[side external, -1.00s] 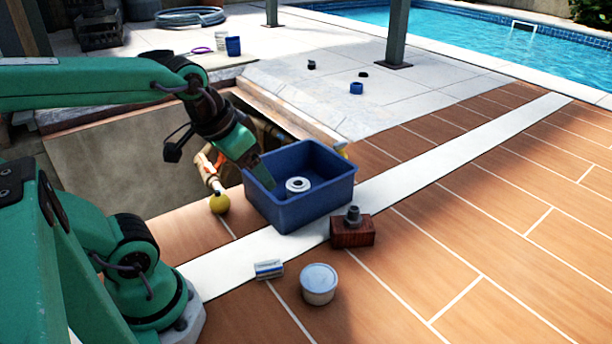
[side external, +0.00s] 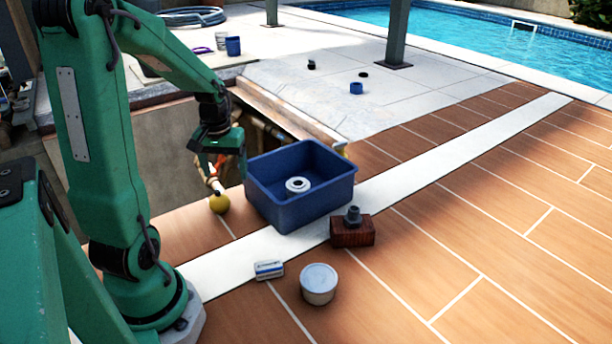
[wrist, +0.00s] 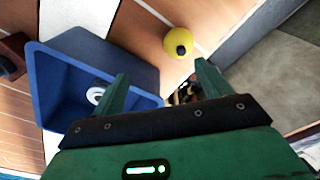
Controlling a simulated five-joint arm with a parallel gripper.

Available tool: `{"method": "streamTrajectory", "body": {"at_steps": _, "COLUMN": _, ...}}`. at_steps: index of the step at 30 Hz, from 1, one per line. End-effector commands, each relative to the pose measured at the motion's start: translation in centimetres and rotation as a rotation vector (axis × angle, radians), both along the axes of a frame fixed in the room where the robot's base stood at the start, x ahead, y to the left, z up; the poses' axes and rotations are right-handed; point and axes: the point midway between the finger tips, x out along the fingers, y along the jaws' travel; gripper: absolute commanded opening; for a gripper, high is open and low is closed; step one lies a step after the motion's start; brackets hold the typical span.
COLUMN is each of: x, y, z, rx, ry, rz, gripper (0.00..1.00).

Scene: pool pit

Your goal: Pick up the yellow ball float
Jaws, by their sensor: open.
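The yellow ball float (side external: 219,204) sits on the tan deck near the pit edge, just left of the blue bin (side external: 318,212). In the wrist view the yellow ball float (wrist: 182,42) shows a dark spot on its near side and lies beyond the fingertips. My gripper (side external: 226,170) is above and close to the ball, apart from it, with its fingers pointing down. In the wrist view my gripper (wrist: 160,82) is open and empty, its two green fingers spread. The left finger overlaps the view of the blue bin (wrist: 50,62).
A white ring (side external: 298,185) lies in the bin. A brown block with a grey fitting (side external: 352,232), a small blue-and-white box (side external: 269,269) and a lidded white tub (side external: 319,283) stand in front. The open pit (side external: 170,165) lies behind the ball. The deck at right is clear.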

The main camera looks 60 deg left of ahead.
Motion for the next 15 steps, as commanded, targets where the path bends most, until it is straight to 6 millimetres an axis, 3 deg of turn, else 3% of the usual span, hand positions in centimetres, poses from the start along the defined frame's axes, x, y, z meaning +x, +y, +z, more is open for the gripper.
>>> {"method": "streamTrajectory", "body": {"at_steps": 6, "x": -1.3, "y": 2.6, "z": -2.4, "rx": -0.035, "ry": 0.038, "rz": 0.096, "gripper": 0.77}}
{"method": "streamTrajectory", "body": {"at_steps": 15, "x": -1.6, "y": 3.0, "z": -3.0, "rx": -0.041, "ry": 0.044, "rz": 0.113, "gripper": 0.77}}
